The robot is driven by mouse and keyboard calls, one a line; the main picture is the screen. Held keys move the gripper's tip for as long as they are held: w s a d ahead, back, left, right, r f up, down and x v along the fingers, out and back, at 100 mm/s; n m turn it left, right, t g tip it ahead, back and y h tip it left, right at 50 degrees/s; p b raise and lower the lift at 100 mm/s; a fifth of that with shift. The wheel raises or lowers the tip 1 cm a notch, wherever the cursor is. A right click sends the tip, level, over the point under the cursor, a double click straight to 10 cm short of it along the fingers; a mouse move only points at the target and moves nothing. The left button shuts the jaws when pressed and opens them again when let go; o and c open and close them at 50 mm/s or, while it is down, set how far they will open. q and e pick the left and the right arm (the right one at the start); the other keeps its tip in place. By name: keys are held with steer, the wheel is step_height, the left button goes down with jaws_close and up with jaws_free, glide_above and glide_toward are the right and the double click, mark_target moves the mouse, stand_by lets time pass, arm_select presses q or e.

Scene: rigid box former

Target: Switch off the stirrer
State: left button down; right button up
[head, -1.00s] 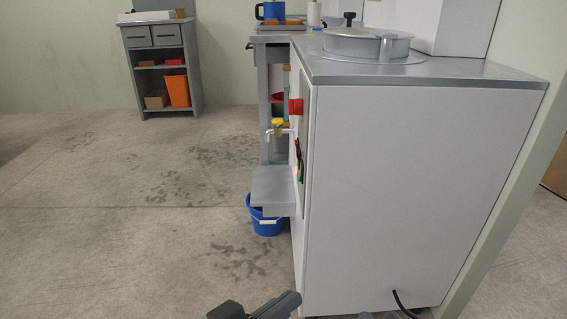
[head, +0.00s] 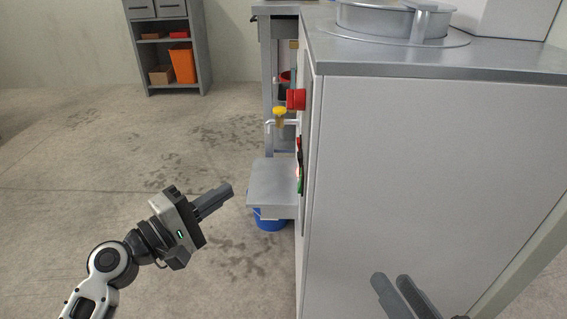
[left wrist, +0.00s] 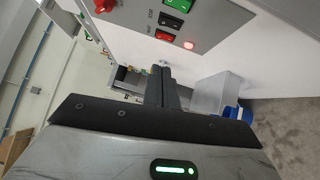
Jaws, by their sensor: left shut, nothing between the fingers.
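The white machine cabinet (head: 420,170) stands at the right in the head view, its control side seen edge-on. The left wrist view shows that panel close up: a red mushroom knob (left wrist: 105,5), a green switch (left wrist: 178,4), a dark switch (left wrist: 170,18), a red switch (left wrist: 166,36) and a glowing red lamp (left wrist: 188,45). The switch labels are too small to read surely. My left gripper (head: 230,188) is shut and empty, left of the cabinet and apart from it; its fingers (left wrist: 160,72) point below the switches. My right gripper (head: 393,280) is low at the right; its opening is unclear.
A grey ledge (head: 270,190) juts from the cabinet side above a blue bucket (head: 268,221). A lidded pot (head: 390,20) is on top. The floor at the left is clear.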

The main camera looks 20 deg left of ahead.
mark_target(299, 163)
arm_select(q)
steer(key=s+d+x, duration=0.1)
steer(key=d+x, duration=0.1)
steer(key=x, duration=1.1)
steer(key=shift+s+d+p, duration=0.2)
steer(key=shift+p, duration=0.1)
arm_select(e)
steer(key=shift+f, duration=0.15)
arm_select(q)
steer(key=shift+r, duration=0.1)
steer(key=shift+d+r+m+p, duration=0.1)
steer(key=shift+d+m+p, duration=0.15)
steer(key=shift+p, duration=0.5)
arm_select(e)
steer(key=shift+d+f+n+h, duration=0.15)
steer(key=shift+f+n+h, duration=0.15)
steer(key=shift+h, duration=0.1)
arm_select(q)
steer(key=shift+a, duration=0.15)
